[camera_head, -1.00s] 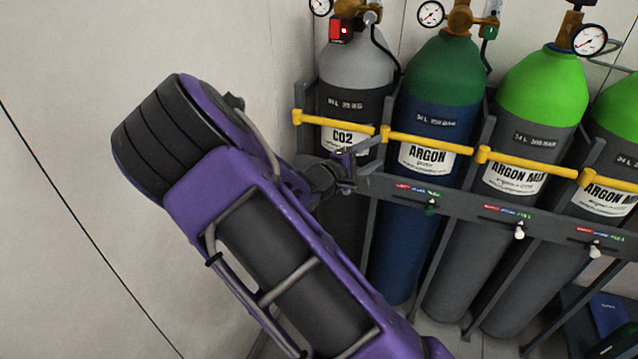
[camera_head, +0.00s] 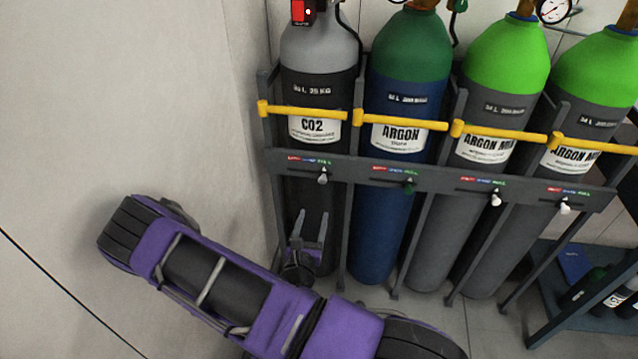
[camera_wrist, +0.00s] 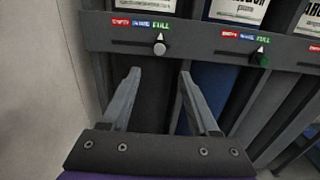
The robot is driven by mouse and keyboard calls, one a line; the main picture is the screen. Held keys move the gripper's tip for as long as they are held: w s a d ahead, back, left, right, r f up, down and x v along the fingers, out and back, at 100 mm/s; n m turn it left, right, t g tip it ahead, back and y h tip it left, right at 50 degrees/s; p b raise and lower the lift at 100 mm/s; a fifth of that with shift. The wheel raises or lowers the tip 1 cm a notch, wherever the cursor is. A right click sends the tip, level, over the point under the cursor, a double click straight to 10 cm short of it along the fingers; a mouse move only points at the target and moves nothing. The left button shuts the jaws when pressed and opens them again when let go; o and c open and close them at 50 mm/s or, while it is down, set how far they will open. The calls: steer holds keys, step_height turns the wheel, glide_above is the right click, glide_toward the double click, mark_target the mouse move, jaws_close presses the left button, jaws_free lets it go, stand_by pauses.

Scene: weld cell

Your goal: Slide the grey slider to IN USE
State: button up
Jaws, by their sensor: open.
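The grey slider (camera_head: 322,178) is a small knob with a pointer on the rack's front rail, below the CO2 cylinder. In the wrist view the slider (camera_wrist: 160,47) sits at the right end of its dark slot, with its pointer under the green FULL label. The blue IN USE label (camera_wrist: 140,24) lies to its left, and the red EMPTY label (camera_wrist: 121,21) further left. My gripper (camera_head: 311,218) is open and empty, below the rail. In the wrist view its fingertips (camera_wrist: 159,74) point up toward the rail, one on each side of the slider's line, apart from it.
The rail (camera_head: 440,183) carries other sliders: a green one (camera_head: 409,187) under the argon cylinder, and white ones (camera_head: 496,199) further right. Yellow bars (camera_head: 401,121) cross the cylinders above. A wall (camera_head: 170,100) stands close on the left.

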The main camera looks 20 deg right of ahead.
mark_target(322, 181)
steer(key=b+x, duration=0.1)
steer(key=x, duration=1.3)
steer(key=shift+w, duration=0.1)
jaws_close()
stand_by(0.8)
